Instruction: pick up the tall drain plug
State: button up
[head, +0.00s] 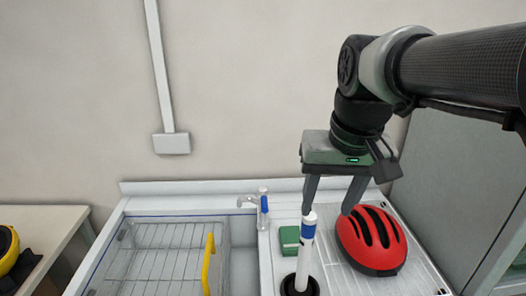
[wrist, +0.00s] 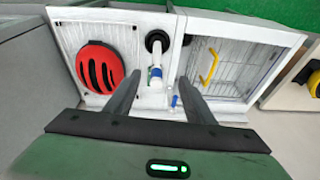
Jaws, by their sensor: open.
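The tall drain plug (head: 307,246) is a white upright tube with a blue band and a round black base, standing on the sink unit's deck. In the wrist view the tall drain plug (wrist: 157,58) shows just beyond the space between the fingers. My gripper (head: 329,211) is open and empty, pointing down above the deck. In the head view its left finger is close to the plug's top, which overlaps the fingertip. The wrist view shows both fingers of my gripper (wrist: 160,90) spread apart. I cannot tell the exact height gap.
A red helmet (head: 370,240) lies right of the plug on the ribbed drainboard. A green block (head: 289,240) and a tap (head: 263,208) stand behind it to the left. The basin holds a wire rack (head: 165,255) and a yellow handle (head: 209,262). The wall is behind.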

aim_at(307, 240)
jog(key=w+f+g, duration=0.1)
jog(key=w, duration=0.2)
jog(key=w+f+g+b, duration=0.1)
jog(key=w, duration=0.3)
jog(key=w+f+g, duration=0.1)
jog(key=w, duration=0.2)
jog(key=shift+w+a+f+m+b, duration=0.2)
jog(key=shift+w+f+m+b, duration=0.1)
jog(key=shift+f+m, duration=0.1)
notch_tip(307, 240, down, 12)
jog(key=shift+r+b, duration=0.1)
jog(key=shift+b, duration=0.25)
jog(key=shift+s+d+f, duration=0.1)
jog(key=shift+f, duration=1.3)
jog(key=shift+s+d+f, duration=0.1)
jog(key=shift+f, duration=1.25)
jog(key=shift+c, duration=0.4)
jog(key=shift+w, duration=0.1)
grip_shut()
jog(key=shift+r, duration=0.1)
